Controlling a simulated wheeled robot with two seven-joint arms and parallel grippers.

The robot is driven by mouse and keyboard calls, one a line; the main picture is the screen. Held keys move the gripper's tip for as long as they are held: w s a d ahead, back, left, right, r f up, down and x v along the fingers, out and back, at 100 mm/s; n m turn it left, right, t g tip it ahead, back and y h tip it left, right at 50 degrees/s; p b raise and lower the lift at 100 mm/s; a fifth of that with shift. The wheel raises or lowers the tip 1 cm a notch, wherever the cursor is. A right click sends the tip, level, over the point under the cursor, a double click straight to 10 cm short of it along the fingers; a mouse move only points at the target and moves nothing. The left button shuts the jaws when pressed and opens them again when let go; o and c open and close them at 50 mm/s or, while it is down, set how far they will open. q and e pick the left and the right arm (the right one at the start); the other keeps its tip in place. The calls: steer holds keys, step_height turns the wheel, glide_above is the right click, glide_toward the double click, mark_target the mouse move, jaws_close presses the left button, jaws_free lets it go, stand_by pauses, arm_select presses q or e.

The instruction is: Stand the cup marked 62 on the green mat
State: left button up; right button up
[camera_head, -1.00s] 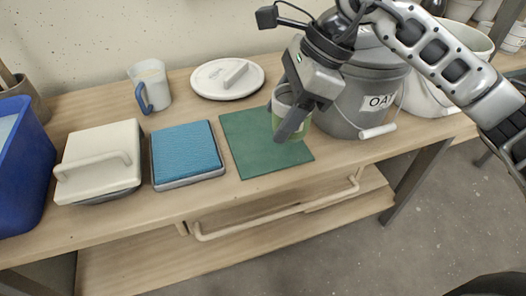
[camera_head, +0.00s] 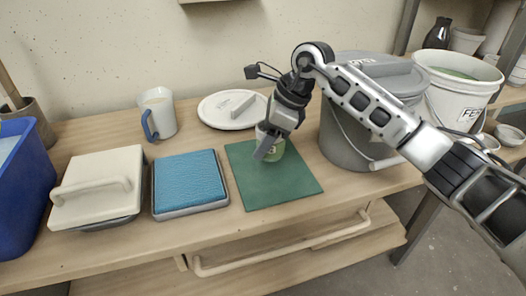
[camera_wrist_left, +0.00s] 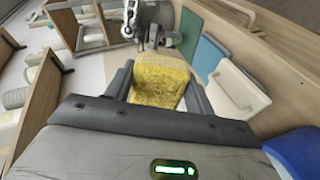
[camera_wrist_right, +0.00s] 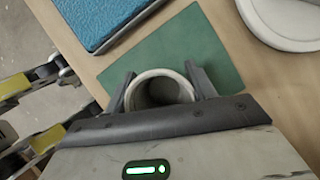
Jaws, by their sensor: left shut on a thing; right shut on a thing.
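A grey lidded bucket (camera_head: 345,135) stands right of the mat, a white bucket (camera_head: 455,105) beyond it. A round white lid (camera_head: 228,112) lies behind. Left are a blue pad (camera_head: 188,180), a cream handled block (camera_head: 98,190), a jug (camera_head: 158,112) and a blue bin (camera_head: 25,190).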

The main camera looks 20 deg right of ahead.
arm_select(q)
steer(key=shift+f, duration=0.1)
arm_select(e)
steer(key=shift+w+f, duration=0.2)
steer(key=shift+f, duration=0.1)
arm_select(q)
steer(key=shift+f+b, duration=0.35)
steer(key=shift+b, duration=0.05)
arm_select(e)
steer(key=shift+w+f, duration=0.1)
steer(key=shift+f, duration=1.45)
arm_select(q)
steer(key=shift+f, duration=0.15)
arm_select(e)
steer(key=shift+f, duration=0.15)
steer(key=o, duration=1.1)
